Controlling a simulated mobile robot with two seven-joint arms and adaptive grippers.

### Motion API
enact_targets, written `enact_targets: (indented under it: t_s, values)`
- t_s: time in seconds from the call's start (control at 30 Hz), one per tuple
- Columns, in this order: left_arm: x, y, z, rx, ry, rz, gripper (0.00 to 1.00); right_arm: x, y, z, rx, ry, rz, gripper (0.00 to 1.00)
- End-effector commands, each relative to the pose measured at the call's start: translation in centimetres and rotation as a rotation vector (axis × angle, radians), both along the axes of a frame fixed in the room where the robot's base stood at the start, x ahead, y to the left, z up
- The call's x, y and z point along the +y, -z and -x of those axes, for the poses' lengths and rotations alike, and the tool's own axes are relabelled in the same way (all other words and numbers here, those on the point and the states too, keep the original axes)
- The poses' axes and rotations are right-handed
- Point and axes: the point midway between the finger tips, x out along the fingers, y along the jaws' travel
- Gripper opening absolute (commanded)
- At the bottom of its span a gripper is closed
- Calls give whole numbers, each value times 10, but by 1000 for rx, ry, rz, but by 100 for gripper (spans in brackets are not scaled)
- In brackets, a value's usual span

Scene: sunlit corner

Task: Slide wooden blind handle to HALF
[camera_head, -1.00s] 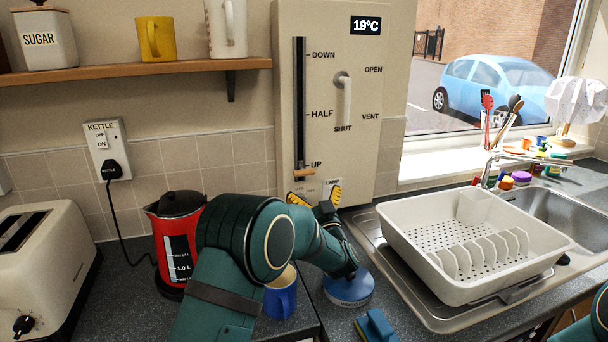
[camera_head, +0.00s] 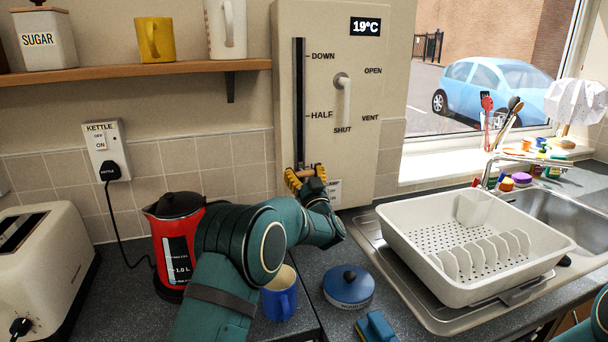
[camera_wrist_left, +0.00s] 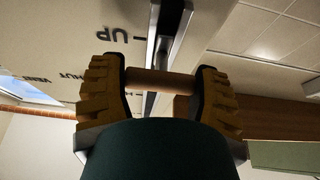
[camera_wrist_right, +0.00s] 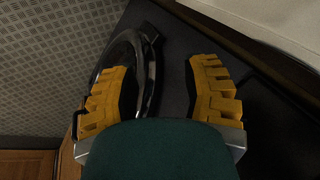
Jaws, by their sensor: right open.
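The HALF mark (camera_head: 321,115) is higher, with DOWN above that. My left gripper (camera_head: 307,178) is at the handle and hides most of it in the head view. In the left wrist view its fingers (camera_wrist_left: 160,90) are spread, one at each end of the bar; I cannot tell whether they touch it. My right gripper (camera_wrist_right: 162,85) is open and empty, seen only in its wrist view.
The panel also carries a white lever (camera_head: 345,98) by SHUT. Below stand a red kettle (camera_head: 180,245), a blue mug (camera_head: 281,298), a blue lidded pot (camera_head: 349,287) and a white dish rack (camera_head: 400,233) by the sink. A shelf (camera_head: 130,73) is at upper left.

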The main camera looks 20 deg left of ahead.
Motion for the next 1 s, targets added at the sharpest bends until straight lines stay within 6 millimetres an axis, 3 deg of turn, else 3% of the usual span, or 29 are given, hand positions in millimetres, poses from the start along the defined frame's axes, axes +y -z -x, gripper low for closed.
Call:
enact_targets:
  t_s: [0.03, 0.1, 0.37, 0.7, 0.83, 1.0]
  values:
    - [0, 0, 0, 0, -1, 0, 37, 0, 0, 0, 0, 0, 0, 46]
    - [0, 0, 0, 0, -1, 0, 19, 0, 0, 0, 0, 0, 0, 46]
    - [0, -10, 0, -2, -1, 1, 19, 0, -4, 0, 1, 0, 0, 46]
    - [-1, -111, 1, -10, 0, 1, 19, 1, -45, 7, 18, -4, -4, 46]
    - [-1, -137, 1, -6, 0, 1, 19, 1, -57, 8, 21, -4, -4, 46]
    - [-1, -150, 0, -1, 0, 1, 19, 1, -62, 9, 23, -4, -4, 46]
